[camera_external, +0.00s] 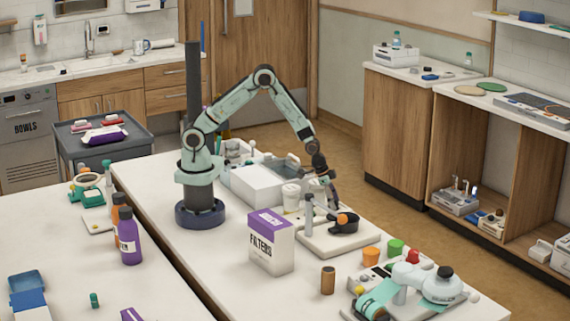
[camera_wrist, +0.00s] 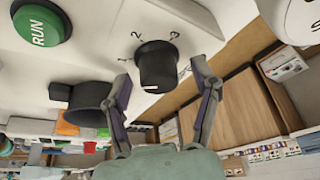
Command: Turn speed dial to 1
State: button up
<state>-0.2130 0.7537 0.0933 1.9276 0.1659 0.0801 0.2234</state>
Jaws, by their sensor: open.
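In the wrist view the speed dial (camera_wrist: 157,62) is a black round knob on a white panel. The numbers 2 and 3 are printed beyond its upper edge, with a smaller mark to its left that may be 1. A white pointer line on the knob sits at its lower edge, away from the 2 and 3. My gripper (camera_wrist: 160,70) is open, with one finger on each side of the dial; contact cannot be told. In the external view my gripper (camera_external: 332,193) is low over the bench equipment, and the dial cannot be made out.
A green RUN button (camera_wrist: 43,28) is on the same panel. A black cup-like part (camera_wrist: 92,103) lies left of my fingers. In the external view, a black pan (camera_external: 343,233) and a FILTERS box (camera_external: 270,247) stand close to my gripper.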

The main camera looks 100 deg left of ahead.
jog(key=v, duration=1.2)
jog(key=shift+d, duration=0.1)
jog(key=s+d+r+m+t, duration=0.25)
jog(key=d+r, duration=0.35)
jog(key=r, duration=0.6)
jog(key=s+d+f+n+g, duration=0.1)
jog(key=s+n+g, duration=0.1)
jog(key=s, duration=0.9)
jog(key=s+f+n+g, duration=0.1)
jog(key=s+g, duration=0.4)
jog(key=s, duration=0.7)
jog(key=shift+s+d+f+n+y, duration=0.15)
jog(key=shift+d+f+n+y, duration=0.25)
jog(key=shift+f, duration=0.2)
